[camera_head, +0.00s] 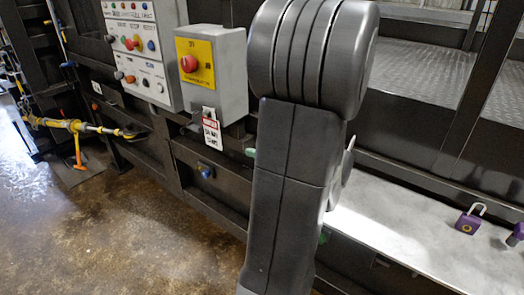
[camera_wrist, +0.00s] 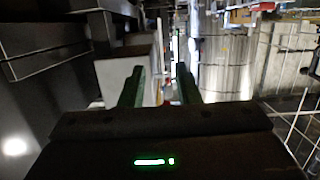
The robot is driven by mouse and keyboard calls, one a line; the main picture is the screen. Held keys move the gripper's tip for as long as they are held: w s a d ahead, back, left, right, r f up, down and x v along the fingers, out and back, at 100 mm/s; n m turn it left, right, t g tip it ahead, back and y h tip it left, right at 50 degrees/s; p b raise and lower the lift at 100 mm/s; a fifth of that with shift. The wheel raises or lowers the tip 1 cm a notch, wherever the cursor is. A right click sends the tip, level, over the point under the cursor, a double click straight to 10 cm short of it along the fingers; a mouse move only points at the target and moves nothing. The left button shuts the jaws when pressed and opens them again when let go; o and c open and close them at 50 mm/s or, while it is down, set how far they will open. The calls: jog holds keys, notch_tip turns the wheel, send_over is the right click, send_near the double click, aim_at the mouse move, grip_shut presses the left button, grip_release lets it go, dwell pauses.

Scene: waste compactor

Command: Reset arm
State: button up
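My arm stands upright in the middle of the camera_head view and hides part of the machine behind it. My gripper (camera_wrist: 159,72) shows in the wrist view as two dark green fingers with a wide gap between them. It is open, and I see nothing held between the fingers. In the camera_head view the gripper is mostly hidden behind the arm.
A control panel (camera_head: 140,50) and a grey box with a red emergency button (camera_head: 189,64) stand left of my arm. A purple padlock (camera_head: 468,222) with its shackle up sits on the pale ledge (camera_head: 400,225) at right. Open floor (camera_head: 130,225) lies at left.

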jog(key=shift+s+d, duration=0.2)
jog(key=shift+a, duration=0.1)
jog(key=p+x, duration=0.1)
jog(key=x, duration=1.2)
jog(key=shift+w+a, duration=0.2)
dwell(0.5)
